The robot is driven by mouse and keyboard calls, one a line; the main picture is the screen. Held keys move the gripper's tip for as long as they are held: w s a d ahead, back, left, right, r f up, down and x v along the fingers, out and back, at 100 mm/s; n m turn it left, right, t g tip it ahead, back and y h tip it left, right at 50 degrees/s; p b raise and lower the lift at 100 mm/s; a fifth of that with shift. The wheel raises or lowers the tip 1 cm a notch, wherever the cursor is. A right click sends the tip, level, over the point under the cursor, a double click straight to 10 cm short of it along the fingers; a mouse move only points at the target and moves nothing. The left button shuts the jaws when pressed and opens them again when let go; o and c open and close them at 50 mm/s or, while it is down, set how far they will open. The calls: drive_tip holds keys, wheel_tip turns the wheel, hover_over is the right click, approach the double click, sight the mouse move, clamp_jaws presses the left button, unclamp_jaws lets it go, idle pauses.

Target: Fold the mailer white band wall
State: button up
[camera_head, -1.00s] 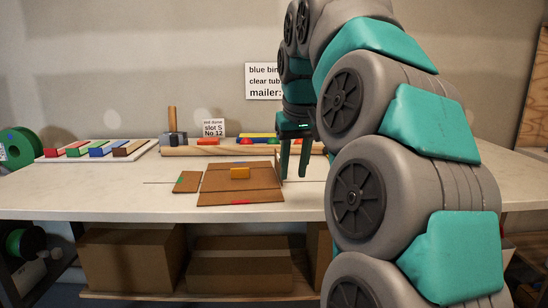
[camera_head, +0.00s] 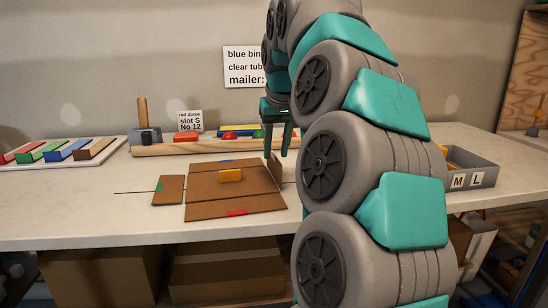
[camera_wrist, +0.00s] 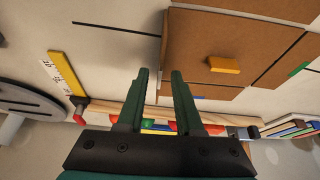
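The brown cardboard mailer (camera_head: 235,200) lies on the table with a yellow block (camera_head: 230,175) on its middle panel. Its left wall (camera_head: 168,190), with a green mark, lies flat. The near wall has a red mark and the far wall a blue mark; both look flat. On the right side a narrow brown wall (camera_head: 274,168) stands up, seen nearly edge-on; it also shows in the wrist view (camera_wrist: 164,38). I see no white band on it. My gripper (camera_head: 278,153) is open beside the mailer's far right corner, its fingertips (camera_wrist: 160,71) near that wall's end. Contact is unclear.
A wooden rail with coloured pieces (camera_head: 180,148) and a small sign (camera_head: 190,121) stand behind the mailer. A tray of coloured bars (camera_head: 62,160) is at left. A grey bin marked M and L (camera_head: 475,165) is at right. Table in front is clear.

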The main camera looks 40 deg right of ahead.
sight(275, 156)
drive_tip(key=shift+x, duration=1.65)
clamp_jaws()
